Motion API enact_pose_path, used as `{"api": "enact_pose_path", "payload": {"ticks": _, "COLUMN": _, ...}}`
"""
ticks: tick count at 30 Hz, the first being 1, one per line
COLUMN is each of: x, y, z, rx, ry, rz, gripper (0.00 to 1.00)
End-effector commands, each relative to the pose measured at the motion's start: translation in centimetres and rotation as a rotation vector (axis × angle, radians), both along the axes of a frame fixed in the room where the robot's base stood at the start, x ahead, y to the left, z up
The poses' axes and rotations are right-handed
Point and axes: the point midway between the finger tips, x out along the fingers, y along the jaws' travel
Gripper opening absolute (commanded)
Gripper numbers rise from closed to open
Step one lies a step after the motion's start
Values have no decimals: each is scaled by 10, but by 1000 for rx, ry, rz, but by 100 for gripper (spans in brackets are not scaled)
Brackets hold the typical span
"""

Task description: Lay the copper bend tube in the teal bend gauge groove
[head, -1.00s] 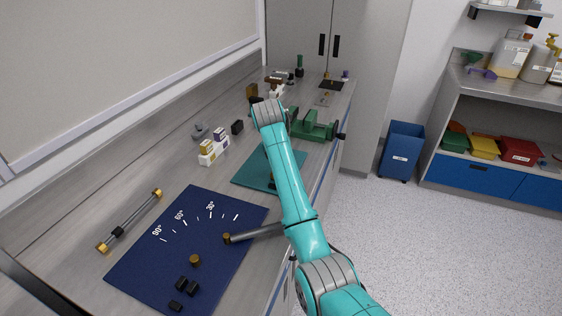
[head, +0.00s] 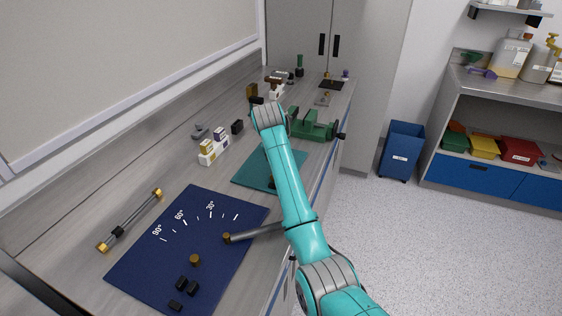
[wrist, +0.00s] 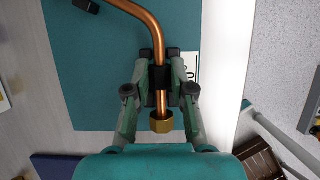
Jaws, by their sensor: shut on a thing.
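The copper bend tube (wrist: 153,28) shows in the wrist view, with a straight leg toward me, a bend, and a second leg running off the top left. A brass nut (wrist: 161,123) is on its near end. My gripper (wrist: 160,76) is shut on the straight leg, just beyond the nut. The teal bend gauge (wrist: 90,70) is a flat plate below the tube; it also shows in the head view (head: 247,178), partly behind my arm. I cannot make out the groove, nor whether the tube touches the plate. The head view hides the gripper and tube.
A dark blue angle-marked mat (head: 140,262) with black blocks (head: 187,285) lies nearer on the bench. A green vise (head: 313,124) stands beyond the teal plate. A black block (wrist: 86,6) sits on the plate's far left in the wrist view.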

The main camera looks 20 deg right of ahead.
Motion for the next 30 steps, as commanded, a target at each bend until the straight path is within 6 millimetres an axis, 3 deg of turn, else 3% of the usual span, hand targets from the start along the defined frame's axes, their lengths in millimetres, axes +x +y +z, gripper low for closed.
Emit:
{"api": "enact_pose_path", "payload": {"ticks": 5, "x": 0, "y": 0, "z": -5, "rx": 0, "ry": 0, "rz": 0, "gripper": 0}}
{"api": "enact_pose_path", "payload": {"ticks": 6, "x": 0, "y": 0, "z": -5, "rx": 0, "ry": 0, "rz": 0, "gripper": 25}}
{"api": "enact_pose_path", "payload": {"ticks": 9, "x": 0, "y": 0, "z": -5, "rx": 0, "ry": 0, "rz": 0, "gripper": 50}}
{"api": "enact_pose_path", "payload": {"ticks": 10, "x": 0, "y": 0, "z": -5, "rx": 0, "ry": 0, "rz": 0, "gripper": 52}}
{"api": "enact_pose_path", "payload": {"ticks": 22, "x": -2, "y": 2, "z": 1, "rx": 0, "ry": -1, "rz": 0, "gripper": 52}}
{"api": "enact_pose_path", "payload": {"ticks": 30, "x": -16, "y": 12, "z": 43, "rx": 0, "ry": -3, "rz": 1, "gripper": 52}}
